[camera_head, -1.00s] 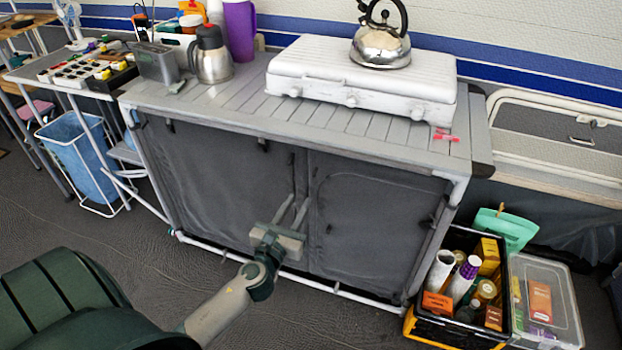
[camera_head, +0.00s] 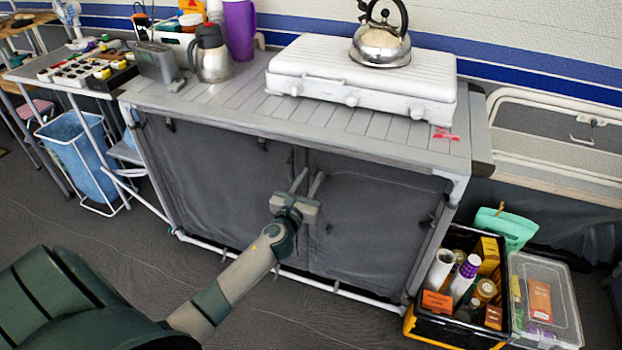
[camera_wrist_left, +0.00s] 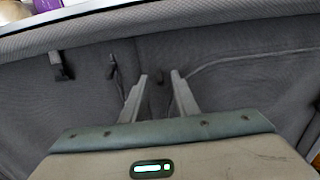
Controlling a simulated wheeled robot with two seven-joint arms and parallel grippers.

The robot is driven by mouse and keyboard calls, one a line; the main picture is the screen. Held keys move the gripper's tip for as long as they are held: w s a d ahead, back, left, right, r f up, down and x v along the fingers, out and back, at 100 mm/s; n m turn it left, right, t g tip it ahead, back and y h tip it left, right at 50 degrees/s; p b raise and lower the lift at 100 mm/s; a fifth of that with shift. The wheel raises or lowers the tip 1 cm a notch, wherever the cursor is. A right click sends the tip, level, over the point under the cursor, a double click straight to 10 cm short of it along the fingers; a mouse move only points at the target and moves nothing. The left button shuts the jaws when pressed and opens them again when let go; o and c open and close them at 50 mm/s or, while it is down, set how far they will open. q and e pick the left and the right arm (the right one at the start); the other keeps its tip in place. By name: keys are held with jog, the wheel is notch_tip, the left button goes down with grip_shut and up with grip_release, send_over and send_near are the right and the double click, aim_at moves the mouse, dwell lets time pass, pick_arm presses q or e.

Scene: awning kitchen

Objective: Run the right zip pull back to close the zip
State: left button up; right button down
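The grey fabric front of the cupboard (camera_head: 225,185) has a left and a right panel (camera_head: 375,215), which meet near the middle. My left gripper (camera_head: 311,174) is in front of this middle seam, fingers pointing at the fabric. In the left wrist view the gripper (camera_wrist_left: 159,78) is open, its two fingers apart. A small dark tab (camera_wrist_left: 157,79), seemingly the right zip pull, shows between the fingertips; I cannot tell whether they touch it. Another dark pull (camera_wrist_left: 113,70) hangs to the left. In the head view the gripper hides the right pull. My right gripper is out of view.
A white stove (camera_head: 360,80) with a kettle (camera_head: 380,45) stands on the slatted top. A black crate (camera_head: 460,330) of bottles and a clear box (camera_head: 545,300) stand at the right. The floor before the cupboard is clear apart from my arm.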

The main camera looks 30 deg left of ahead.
pick_arm(q)
grip_shut()
dwell(0.5)
dwell(0.4)
jog(key=shift+f, duration=0.1)
dwell(0.5)
